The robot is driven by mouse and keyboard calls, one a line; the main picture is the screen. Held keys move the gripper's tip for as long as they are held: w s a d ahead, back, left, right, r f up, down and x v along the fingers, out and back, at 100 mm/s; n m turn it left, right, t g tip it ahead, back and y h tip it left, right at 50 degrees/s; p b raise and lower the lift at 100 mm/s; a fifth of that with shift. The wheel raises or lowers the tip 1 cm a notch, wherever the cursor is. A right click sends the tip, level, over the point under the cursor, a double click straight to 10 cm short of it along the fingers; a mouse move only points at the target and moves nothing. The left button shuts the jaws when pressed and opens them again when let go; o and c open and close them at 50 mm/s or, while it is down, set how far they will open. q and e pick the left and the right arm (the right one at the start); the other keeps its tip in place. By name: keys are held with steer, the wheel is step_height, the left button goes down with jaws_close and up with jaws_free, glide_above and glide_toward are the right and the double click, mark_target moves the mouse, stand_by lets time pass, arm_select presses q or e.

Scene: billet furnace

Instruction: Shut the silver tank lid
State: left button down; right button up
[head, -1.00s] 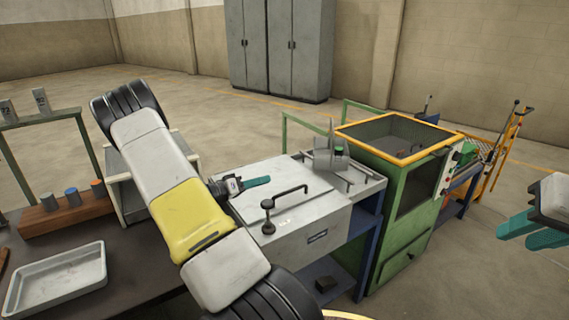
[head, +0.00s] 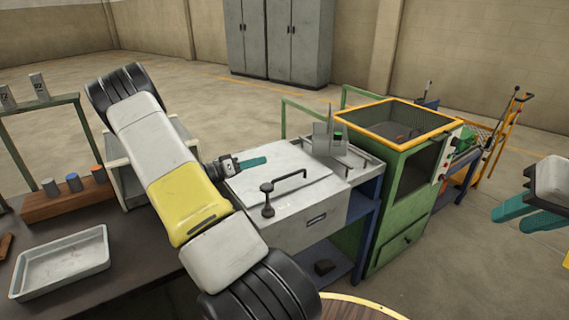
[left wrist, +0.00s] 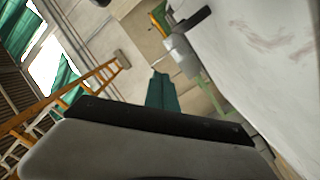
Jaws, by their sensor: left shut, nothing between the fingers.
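The silver tank (head: 318,228) stands right of the dark bench. Its lid (head: 305,187), with a black bar handle (head: 283,189) and a dark knob at the front left, lies flat on top; I see no gap along the front. My left gripper (head: 252,162) is shut and empty, near the lid's back left edge; whether it touches the lid I cannot tell. In the left wrist view its teal fingers (left wrist: 162,92) are together beside a pale surface, probably the lid. My right gripper (head: 528,214) is open and empty at the right edge, far from the tank.
A green cabinet with a yellow-rimmed top (head: 345,137) stands right of the tank. A grey tray (head: 62,290) and a wooden block with several cylinders (head: 68,204) are on the bench at left. A round wooden edge (head: 350,308) shows at the bottom.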

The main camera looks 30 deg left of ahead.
arm_select(q)
steer(key=r+v, duration=0.1)
steer(key=v, duration=0.9)
steer(key=shift+a, duration=0.25)
